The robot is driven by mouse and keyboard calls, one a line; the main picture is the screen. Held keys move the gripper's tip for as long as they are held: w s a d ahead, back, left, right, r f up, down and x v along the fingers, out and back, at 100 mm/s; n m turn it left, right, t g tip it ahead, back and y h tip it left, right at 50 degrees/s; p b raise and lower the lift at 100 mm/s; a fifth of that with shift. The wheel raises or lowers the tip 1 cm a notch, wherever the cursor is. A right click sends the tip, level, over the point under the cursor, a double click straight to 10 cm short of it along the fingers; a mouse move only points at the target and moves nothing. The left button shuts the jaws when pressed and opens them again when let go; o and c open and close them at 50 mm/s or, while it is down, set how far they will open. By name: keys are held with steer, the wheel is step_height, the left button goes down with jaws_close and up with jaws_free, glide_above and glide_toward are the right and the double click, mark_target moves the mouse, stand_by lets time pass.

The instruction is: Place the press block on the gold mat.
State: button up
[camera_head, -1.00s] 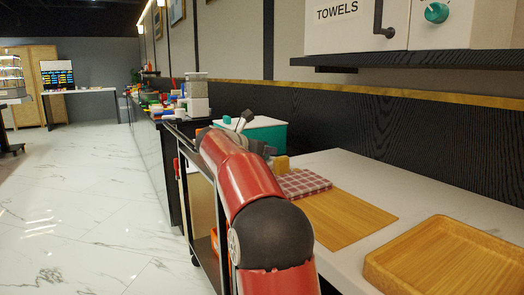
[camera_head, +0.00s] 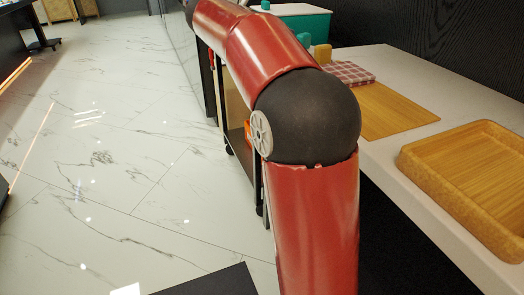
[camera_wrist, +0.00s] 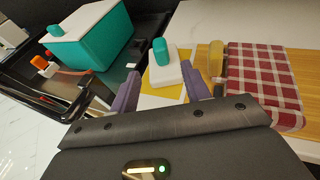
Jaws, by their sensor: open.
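The press block (camera_wrist: 165,74), a white base with a teal upright handle, shows in the wrist view just past my fingertips. It appears to stand on the gold mat (camera_wrist: 183,93), a yellow patch with a white border; where its base meets the mat is partly hard to see. My gripper (camera_wrist: 160,92) is open, with one purple finger on each side of the mat and the block ahead between them. I see no finger closed on the block.
A teal box with a white lid (camera_wrist: 95,42) stands left in a black tray (camera_wrist: 28,75). A wooden-handled piece (camera_wrist: 216,60) and a red checked cloth (camera_wrist: 262,80) lie close on the right. A wooden tray (camera_head: 415,158) sits on the counter.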

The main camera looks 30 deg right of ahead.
steer(key=s+a+f+m+y, duration=0.4)
steer(key=s+a+f+m, duration=0.2)
steer(key=s, duration=0.4)
steer(key=s+a+f+m+y, duration=0.5)
steer(key=s+a+f+m, duration=0.2)
steer(key=s+f, duration=0.3)
steer(key=s+a+f+m+y, duration=0.4)
steer(key=s+a+f+m, duration=0.3)
steer(key=s, duration=0.5)
steer(key=shift+f+m+t+y, duration=0.4)
steer(key=shift+f+m, duration=0.1)
steer(key=shift+m, duration=0.4)
steer(key=shift+r+p, duration=0.7)
steer(key=shift+r, duration=0.05)
steer(key=shift+c, duration=0.4)
